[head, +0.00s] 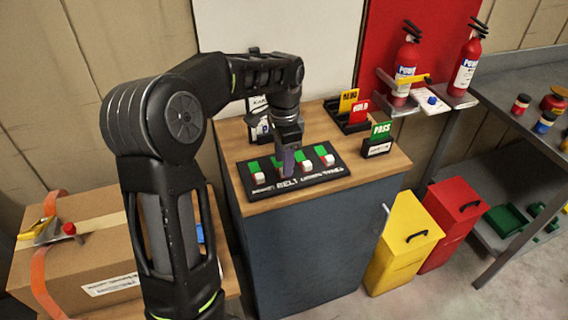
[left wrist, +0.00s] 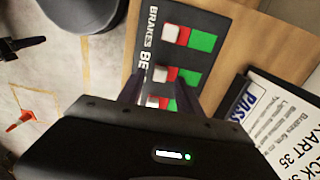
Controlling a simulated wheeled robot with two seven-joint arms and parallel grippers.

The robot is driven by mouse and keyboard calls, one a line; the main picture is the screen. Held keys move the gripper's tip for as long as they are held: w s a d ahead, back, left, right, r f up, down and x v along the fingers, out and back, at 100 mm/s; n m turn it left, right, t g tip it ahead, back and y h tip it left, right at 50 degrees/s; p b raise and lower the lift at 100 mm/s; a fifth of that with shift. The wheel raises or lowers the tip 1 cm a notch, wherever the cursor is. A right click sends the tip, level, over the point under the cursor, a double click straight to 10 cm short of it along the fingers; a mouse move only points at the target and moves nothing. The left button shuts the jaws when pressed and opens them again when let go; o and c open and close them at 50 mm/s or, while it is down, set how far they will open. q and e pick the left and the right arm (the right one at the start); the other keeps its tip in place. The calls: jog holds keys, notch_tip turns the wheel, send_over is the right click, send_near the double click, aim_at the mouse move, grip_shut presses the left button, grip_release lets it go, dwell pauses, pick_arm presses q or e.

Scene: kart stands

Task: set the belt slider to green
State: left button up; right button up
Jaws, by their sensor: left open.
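The dark slider panel (head: 336,174) lies on the wooden top of a grey cabinet, with several sliders that each have a white knob and a green patch. In the left wrist view the belt slider's white knob (left wrist: 160,74) sits at the end away from its green patch (left wrist: 190,76), with red showing between. My left gripper (head: 289,160) points down over the belt slider and hides its knob in the head view. In the wrist view its open fingers (left wrist: 160,88) are on either side of the belt slider; contact cannot be told. My right gripper is not in view.
A card holder (head: 377,147) with a green PASS card and a dark tray (head: 346,121) with yellow and red cards stand behind. A cardboard box (head: 100,230) is at left.

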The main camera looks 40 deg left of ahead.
pick_arm(q)
jog(key=shift+f, duration=1.15)
jog(key=shift+c, duration=0.2)
grip_shut()
dwell(0.4)
